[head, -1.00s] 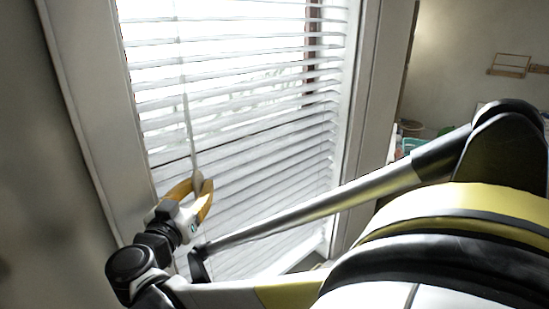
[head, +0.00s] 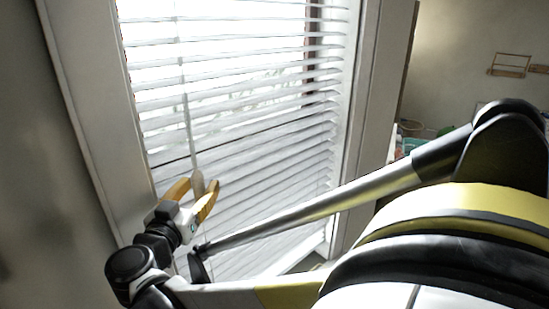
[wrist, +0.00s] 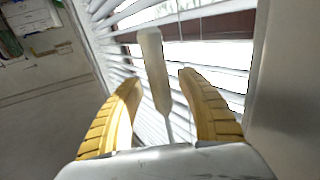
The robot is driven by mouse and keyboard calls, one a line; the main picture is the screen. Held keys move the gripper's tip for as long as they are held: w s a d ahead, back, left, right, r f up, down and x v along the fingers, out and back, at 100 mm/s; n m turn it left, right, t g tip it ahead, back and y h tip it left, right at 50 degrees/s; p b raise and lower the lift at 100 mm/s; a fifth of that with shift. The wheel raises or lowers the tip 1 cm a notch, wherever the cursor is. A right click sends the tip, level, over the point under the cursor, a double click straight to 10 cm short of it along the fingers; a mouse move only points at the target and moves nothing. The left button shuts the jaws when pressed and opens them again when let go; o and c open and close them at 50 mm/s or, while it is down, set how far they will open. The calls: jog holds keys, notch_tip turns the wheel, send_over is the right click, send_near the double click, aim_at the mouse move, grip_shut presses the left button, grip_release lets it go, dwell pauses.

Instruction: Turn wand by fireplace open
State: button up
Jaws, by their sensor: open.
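The wand (head: 197,182) is a thin pale rod hanging in front of the white window blind (head: 255,150), with a thicker handle at its lower end. In the head view, my gripper (head: 203,183) has its yellow fingers spread on either side of the handle. In the wrist view, the handle (wrist: 153,62) stands between the two open fingers of my gripper (wrist: 161,76), apart from both in that picture. The handle's depth relative to the fingertips is hard to judge. The blind's slats are tilted, with bright light showing between them, mostly in the upper part.
The white window frame (head: 95,120) stands close to the left of my gripper. Another frame post (head: 368,130) is at the right. Shelf-like items (head: 510,65) hang on the far wall.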

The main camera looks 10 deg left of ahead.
jog(key=s, duration=1.2)
